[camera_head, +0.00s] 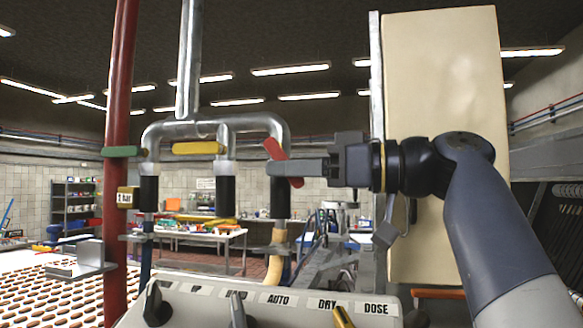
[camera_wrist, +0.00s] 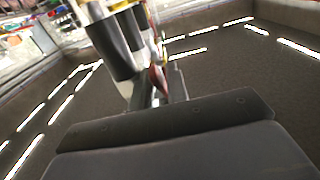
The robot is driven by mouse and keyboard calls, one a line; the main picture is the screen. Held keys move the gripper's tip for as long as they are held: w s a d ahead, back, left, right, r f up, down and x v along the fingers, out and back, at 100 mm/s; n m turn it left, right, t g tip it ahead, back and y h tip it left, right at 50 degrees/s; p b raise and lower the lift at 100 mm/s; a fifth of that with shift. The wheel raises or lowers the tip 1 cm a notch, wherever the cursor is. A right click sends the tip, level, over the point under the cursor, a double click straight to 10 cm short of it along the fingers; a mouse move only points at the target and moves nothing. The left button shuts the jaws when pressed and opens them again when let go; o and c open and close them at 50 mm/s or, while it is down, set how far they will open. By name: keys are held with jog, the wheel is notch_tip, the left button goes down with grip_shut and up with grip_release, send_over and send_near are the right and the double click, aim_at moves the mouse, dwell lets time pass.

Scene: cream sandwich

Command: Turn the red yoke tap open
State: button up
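The red yoke tap (camera_head: 274,149) is on the right leg of the grey pipe yoke (camera_head: 270,122) in the head view. Its handle slants from upper left to lower right. My gripper (camera_head: 280,168) reaches in from the right, and its finger crosses in front of the handle, hiding the middle of it. A red end shows just below the finger. In the wrist view the red handle (camera_wrist: 157,82) appears between my two fingers (camera_wrist: 160,88), which stand apart. Contact with the handle cannot be made out.
A green tap (camera_head: 122,152) and a yellow tap (camera_head: 198,148) lie level on the other yoke legs. A red vertical pipe (camera_head: 119,120) stands left. A panel with knobs marked AUTO, DRY and DOSE (camera_head: 270,303) is below. A tall cream box (camera_head: 440,75) stands behind my arm.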

jog(key=shift+c, duration=0.4)
grip_shut()
jog(key=f+y+b, duration=0.1)
jog(key=b, duration=0.2)
jog(key=shift+a, duration=0.2)
jog(key=y+b, duration=0.1)
jog(key=b, duration=0.1)
jog(key=t+y+b, duration=0.1)
jog(key=b, duration=0.1)
jog(key=shift+w+a+f, duration=0.15)
jog(key=shift+a, duration=0.15)
jog(key=shift+a+r+t+y+b, duration=0.25)
jog(key=shift+y+b, duration=0.35)
jog(key=shift+b, duration=0.5)
